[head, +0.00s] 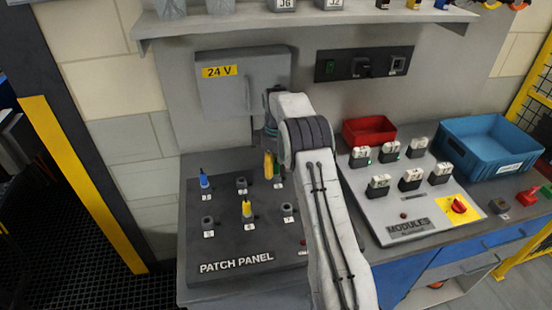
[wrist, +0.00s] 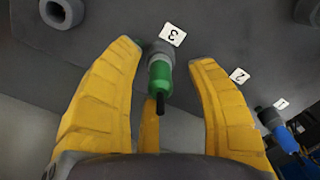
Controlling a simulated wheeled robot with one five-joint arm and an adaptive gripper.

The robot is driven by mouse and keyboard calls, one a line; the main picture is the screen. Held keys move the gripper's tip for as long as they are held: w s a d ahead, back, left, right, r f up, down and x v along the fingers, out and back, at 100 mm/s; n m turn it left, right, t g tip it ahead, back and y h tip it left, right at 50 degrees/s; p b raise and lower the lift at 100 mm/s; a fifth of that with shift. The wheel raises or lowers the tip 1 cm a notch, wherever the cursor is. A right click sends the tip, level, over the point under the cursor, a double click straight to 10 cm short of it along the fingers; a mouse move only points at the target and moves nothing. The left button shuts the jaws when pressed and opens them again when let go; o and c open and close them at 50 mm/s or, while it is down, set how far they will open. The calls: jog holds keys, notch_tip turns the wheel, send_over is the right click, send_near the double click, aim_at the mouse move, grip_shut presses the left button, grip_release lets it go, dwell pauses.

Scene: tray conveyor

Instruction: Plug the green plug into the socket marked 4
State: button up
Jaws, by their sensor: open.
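The green plug (wrist: 160,78) stands in the socket marked 3 (wrist: 160,48) in the wrist view. My gripper (wrist: 166,58) is open around it, with yellow fingers on both sides and one behind, and gaps show at the sides. In the head view my gripper (head: 270,165) is over the right end of the patch panel's back row and hides the green plug. The patch panel (head: 225,245) has an empty socket (head: 207,222) at front left; its label is too small to read. The socket marked 4 cannot be identified by its number.
A blue plug (head: 204,180) stands at back left, in the socket marked 1 in the wrist view. A yellow plug (head: 247,209) stands in the front middle socket. An empty socket (head: 288,210) is at front right. A grey 24 V box (head: 245,95) hangs behind the panel.

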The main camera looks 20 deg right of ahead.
jog(key=shift+f, duration=0.8)
jog(key=shift+o, duration=0.3)
grip_shut()
jog(key=shift+r+p, duration=0.25)
jog(key=shift+p, duration=0.05)
jog(key=shift+r+p, duration=0.55)
jog(key=shift+r, duration=0.15)
jog(key=shift+r+p, duration=0.6)
jog(key=shift+r, duration=0.15)
jog(key=shift+r+p, duration=1.55)
jog(key=shift+r, duration=0.4)
